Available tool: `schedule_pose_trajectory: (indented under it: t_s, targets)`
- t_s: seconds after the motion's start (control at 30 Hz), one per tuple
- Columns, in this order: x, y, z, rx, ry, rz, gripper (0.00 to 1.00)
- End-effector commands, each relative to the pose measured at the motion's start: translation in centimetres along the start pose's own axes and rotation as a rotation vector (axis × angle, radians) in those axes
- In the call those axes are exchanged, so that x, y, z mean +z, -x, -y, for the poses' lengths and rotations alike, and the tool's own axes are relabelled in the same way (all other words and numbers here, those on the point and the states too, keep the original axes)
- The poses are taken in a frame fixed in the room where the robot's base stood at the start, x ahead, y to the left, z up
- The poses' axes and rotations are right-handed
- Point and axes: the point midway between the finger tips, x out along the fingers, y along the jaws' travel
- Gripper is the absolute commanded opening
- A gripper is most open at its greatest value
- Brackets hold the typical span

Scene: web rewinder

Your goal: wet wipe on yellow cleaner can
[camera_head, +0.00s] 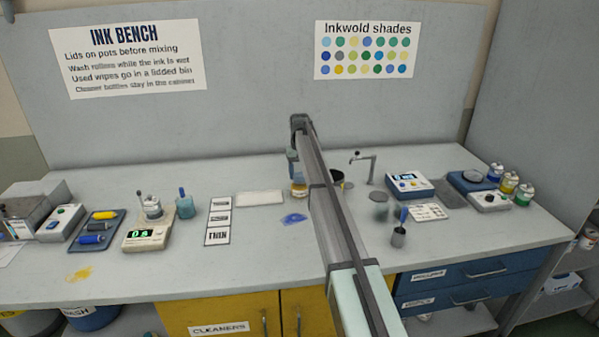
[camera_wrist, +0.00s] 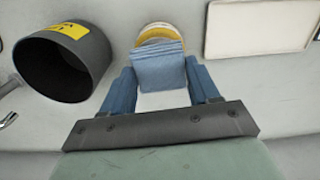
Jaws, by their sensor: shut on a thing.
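My gripper (camera_wrist: 160,82) is shut on a folded blue wipe (camera_wrist: 158,69), which sits between its two blue fingers. The yellow cleaner can (camera_wrist: 158,33) shows behind the wipe in the wrist view, as a round pale top with a yellow rim, partly covered by the wipe. In the head view the can (camera_head: 299,190) stands on the bench just below my gripper (camera_head: 293,165), partly hidden by my arm. I cannot tell whether the wipe touches the can.
A black bin (camera_wrist: 88,60) with a yellow label stands close to the can. A white tray (camera_head: 260,198) lies on its other side. A blue smear or cloth (camera_head: 293,218) lies in front. A tap (camera_head: 372,166) stands to the right, and the front bench is mostly clear.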

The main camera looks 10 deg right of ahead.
Motion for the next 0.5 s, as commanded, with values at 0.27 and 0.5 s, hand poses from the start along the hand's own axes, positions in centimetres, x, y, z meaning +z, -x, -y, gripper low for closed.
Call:
schedule_pose_trajectory:
  t_s: [0.27,0.5]
  targets:
    - [0.0,-0.28,0.0,0.0,0.0,0.0,0.36]
    - [0.0,-0.5,0.0,0.0,0.0,0.0,0.36]
